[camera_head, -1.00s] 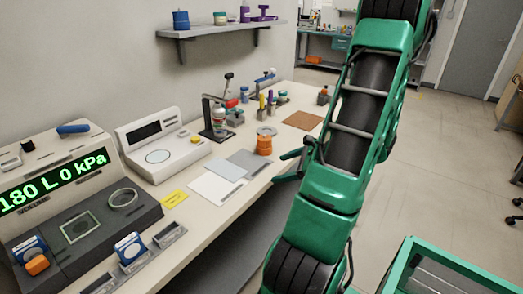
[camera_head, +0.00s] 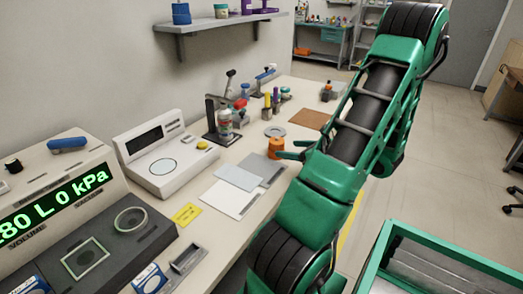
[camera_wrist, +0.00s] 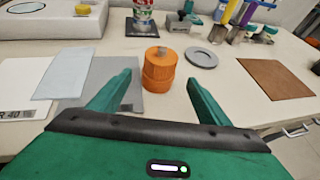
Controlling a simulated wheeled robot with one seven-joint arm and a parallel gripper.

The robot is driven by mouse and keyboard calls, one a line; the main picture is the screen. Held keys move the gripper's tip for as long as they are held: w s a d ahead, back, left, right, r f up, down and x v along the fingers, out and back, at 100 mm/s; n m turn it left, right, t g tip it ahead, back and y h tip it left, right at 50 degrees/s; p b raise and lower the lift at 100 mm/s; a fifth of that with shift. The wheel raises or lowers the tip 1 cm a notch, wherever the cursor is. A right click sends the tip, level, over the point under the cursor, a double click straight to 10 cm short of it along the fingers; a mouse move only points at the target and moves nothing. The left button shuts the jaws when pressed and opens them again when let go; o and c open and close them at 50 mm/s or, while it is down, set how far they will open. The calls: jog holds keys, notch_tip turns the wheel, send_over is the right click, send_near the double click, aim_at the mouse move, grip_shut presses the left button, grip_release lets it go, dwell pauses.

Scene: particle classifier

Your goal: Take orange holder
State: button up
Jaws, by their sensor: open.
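The orange holder (camera_wrist: 159,72) is a short ribbed orange cylinder with a small grey piece at its top. It stands upright on the bench, ahead of my gripper (camera_wrist: 156,88) in the wrist view. My gripper's green fingers are open and empty, one on each side of the line to the holder. The holder lies just beyond the fingertips, and I see no contact. In the head view the orange holder (camera_head: 275,147) is beside the fingertips of my gripper (camera_head: 293,150), near the bench's front edge.
A grey ring (camera_wrist: 201,59) lies right of the holder, with a brown mat (camera_wrist: 272,79) farther right. Grey and white sheets (camera_head: 234,197) lie to the left. Behind stand a bottle (camera_head: 224,122) and several small tools. A green-framed cart (camera_head: 440,255) stands at lower right.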

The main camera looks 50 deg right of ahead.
aim_at(283, 148)
jog(key=shift+w+d+f, duration=0.1)
jog(key=shift+w+d, duration=0.1)
jog(key=shift+w, duration=0.1)
jog(key=x, duration=0.5)
jog(key=shift+w+a, duration=0.15)
jog(key=shift+w, duration=0.15)
jog(key=shift+r+x, duration=0.2)
jog(key=shift+x, duration=2.45)
jog(key=shift+w, duration=0.1)
jog(key=c, duration=1.4)
jog(key=shift+r, duration=0.1)
jog(key=shift+c, duration=0.9)
jog(key=shift+a, duration=0.1)
